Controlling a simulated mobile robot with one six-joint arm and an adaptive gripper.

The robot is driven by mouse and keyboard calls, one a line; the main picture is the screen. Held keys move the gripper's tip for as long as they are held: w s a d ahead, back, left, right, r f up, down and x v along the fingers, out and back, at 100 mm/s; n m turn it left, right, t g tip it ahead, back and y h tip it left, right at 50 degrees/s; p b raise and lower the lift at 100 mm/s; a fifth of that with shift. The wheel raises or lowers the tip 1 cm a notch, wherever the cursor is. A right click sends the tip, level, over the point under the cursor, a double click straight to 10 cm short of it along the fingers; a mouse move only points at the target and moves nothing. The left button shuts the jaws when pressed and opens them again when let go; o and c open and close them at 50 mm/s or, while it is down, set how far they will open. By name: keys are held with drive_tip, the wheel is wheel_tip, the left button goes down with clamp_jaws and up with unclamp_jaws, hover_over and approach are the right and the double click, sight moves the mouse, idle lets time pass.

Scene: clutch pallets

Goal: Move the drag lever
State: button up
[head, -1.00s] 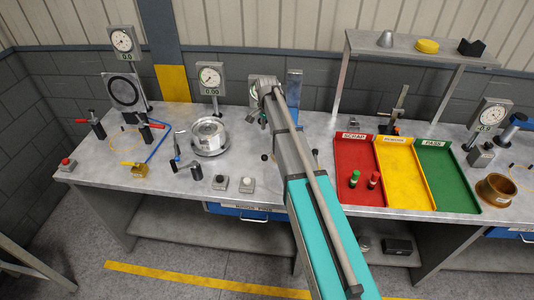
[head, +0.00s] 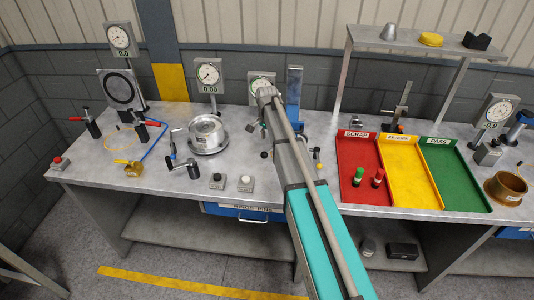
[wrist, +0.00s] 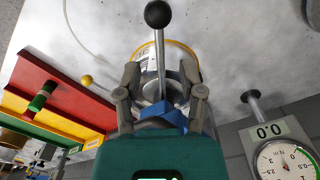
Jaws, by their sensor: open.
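The drag lever (wrist: 160,60) shows in the wrist view as a thin metal rod with a black ball knob (wrist: 158,14). Its lower end meets a blue part close to my gripper. My gripper (wrist: 163,84) is open, one finger on each side of the rod. A gap shows between the fingers and the rod, though depth is hard to judge. A round fixture with a yellow rim (wrist: 183,45) lies behind the rod. In the head view a black knob (head: 264,155) shows just left of my arm, which hides most of the gripper and fixture.
A dial gauge (wrist: 283,160) reading 0.0 stands close at right in the wrist view. A yellow ball knob (wrist: 86,79) is at left. Red (head: 350,196), yellow and green trays lie right of my arm. A silver round fixture (head: 207,134) stands to the left.

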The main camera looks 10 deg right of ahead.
drive_tip(key=shift+f+b, duration=2.75)
drive_tip(key=shift+f, duration=0.25)
